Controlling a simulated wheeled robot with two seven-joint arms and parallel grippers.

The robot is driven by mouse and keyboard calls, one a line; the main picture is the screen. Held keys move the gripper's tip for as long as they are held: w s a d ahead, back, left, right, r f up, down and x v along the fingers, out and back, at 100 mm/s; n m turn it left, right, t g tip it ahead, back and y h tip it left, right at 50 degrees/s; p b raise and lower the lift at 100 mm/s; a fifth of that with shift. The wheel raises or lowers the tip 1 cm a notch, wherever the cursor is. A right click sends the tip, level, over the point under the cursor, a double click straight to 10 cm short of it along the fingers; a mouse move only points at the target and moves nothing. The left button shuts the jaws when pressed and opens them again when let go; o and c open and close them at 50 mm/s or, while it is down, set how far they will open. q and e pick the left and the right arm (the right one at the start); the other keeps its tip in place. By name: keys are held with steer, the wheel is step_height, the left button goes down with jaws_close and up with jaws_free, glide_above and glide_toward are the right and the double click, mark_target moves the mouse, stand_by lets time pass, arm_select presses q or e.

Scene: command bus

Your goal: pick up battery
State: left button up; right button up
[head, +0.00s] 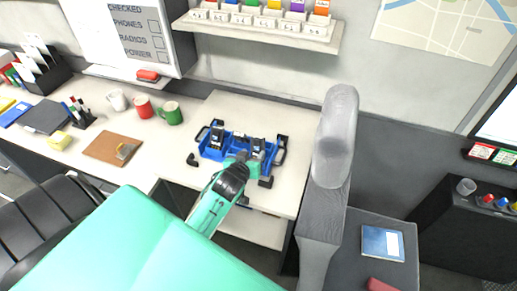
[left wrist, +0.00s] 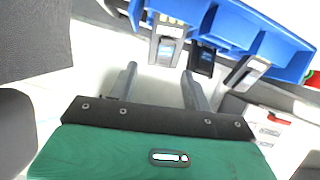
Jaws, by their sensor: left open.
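A blue tray (head: 212,153) stands on the white desk, with several dark upright devices in it. In the left wrist view the tray (left wrist: 285,62) crosses the top, holding a grey-and-black device (left wrist: 167,42), a black one (left wrist: 203,59) and a grey-faced one (left wrist: 246,72). I cannot tell which of them is the battery. My left gripper (head: 243,156) is at the tray's near side and partly hides it. In the left wrist view the gripper (left wrist: 158,72) is open, with nothing between its fingers, and points at the tray. My right gripper is not in view.
A small black object (head: 193,160) lies left of the tray. Mugs (head: 143,106) and a clipboard (head: 108,148) are further left. A shelf (head: 262,30) hangs above. The desk behind the tray is clear.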

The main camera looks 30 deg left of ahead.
mark_target(257, 146)
arm_select(q)
steer(key=x, duration=0.1)
steer(key=p+x, duration=0.1)
steer(key=x, duration=0.1)
steer(key=p+x, duration=0.1)
steer(key=shift+w+a+f, duration=0.2)
steer(key=shift+a, duration=0.2)
steer(key=shift+w+f, duration=0.2)
jaws_close()
